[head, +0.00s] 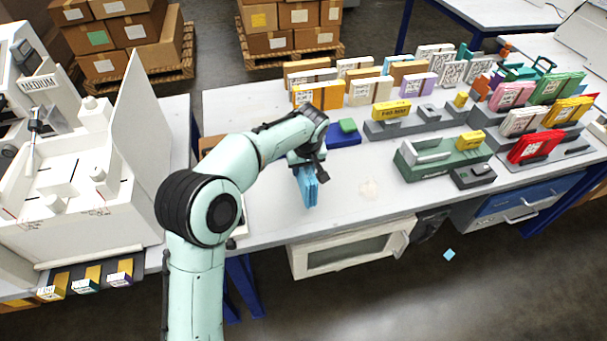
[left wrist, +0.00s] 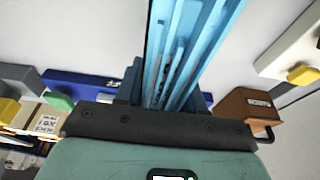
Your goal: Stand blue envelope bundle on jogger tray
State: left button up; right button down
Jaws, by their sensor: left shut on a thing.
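The light blue envelope bundle (head: 308,190) hangs upright below my left gripper (head: 308,163), which is shut on its upper part. The bundle is above the front middle of the white table; I cannot tell whether its lower edge touches the surface. In the left wrist view the bundle (left wrist: 190,45) extends away from the gripper, with several thin layers and gaps between them. I cannot tell for sure which item is the jogger tray. My right gripper is not in view.
A dark blue pad (head: 343,136) with a green block lies just behind the bundle. A green machine (head: 440,158) stands to the right, with rows of coloured packets behind. A white machine (head: 75,190) with a raised panel fills the left. The white table (head: 370,200) is bare right of the bundle.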

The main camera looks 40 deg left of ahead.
pick_arm(q)
jog(key=shift+f, duration=1.45)
jog(key=shift+f, duration=0.1)
jog(key=o, duration=1.2)
jog(key=shift+f, duration=0.1)
jog(key=shift+c, duration=0.2)
